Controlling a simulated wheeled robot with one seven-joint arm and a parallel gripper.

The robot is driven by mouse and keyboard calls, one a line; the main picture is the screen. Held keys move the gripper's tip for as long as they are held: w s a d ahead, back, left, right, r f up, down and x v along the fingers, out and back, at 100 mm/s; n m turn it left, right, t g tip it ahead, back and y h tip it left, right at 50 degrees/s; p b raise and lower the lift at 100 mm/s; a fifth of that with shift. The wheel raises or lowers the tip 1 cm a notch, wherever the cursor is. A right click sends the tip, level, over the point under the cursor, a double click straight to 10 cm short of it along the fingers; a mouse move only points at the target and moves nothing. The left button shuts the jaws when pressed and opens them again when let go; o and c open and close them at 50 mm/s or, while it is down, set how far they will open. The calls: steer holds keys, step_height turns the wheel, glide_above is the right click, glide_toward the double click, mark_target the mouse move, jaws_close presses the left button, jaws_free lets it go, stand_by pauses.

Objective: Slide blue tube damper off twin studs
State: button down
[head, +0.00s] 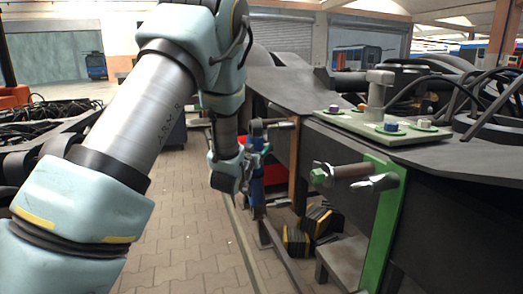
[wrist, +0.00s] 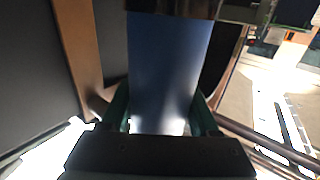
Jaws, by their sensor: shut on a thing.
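The blue tube damper (head: 257,187) hangs upright beside the bogie frame, with a ring-like eye at its top. In the wrist view its blue tube (wrist: 165,65) runs between the fingers. My gripper (head: 249,172) is shut on the tube; its green fingers (wrist: 162,115) lie on both sides of it. A silver stud (head: 281,122) shows at the height of the top eye, by a brown upright bracket (head: 294,165). I cannot tell whether the eye is still around the stud. The lower end's seating is unclear.
To the right, a green bracket (head: 387,215) carries projecting bolts (head: 348,171). Yellow-and-black blocks (head: 298,240) lie on the floor beneath the frame (head: 440,165). The paved floor (head: 190,230) left of the damper is clear. A rail runs along the floor near the damper.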

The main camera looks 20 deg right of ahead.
steer(key=shift+w+a+r+b, duration=0.15)
steer(key=shift+a+b, duration=0.25)
steer(key=shift+a, duration=0.85)
steer(key=shift+w+a+b, duration=0.15)
steer(key=shift+a+b, duration=0.2)
steer(key=shift+a, duration=0.65)
steer(key=shift+w+a+b, duration=0.1)
steer(key=shift+a+b, duration=0.25)
steer(key=shift+a, duration=0.65)
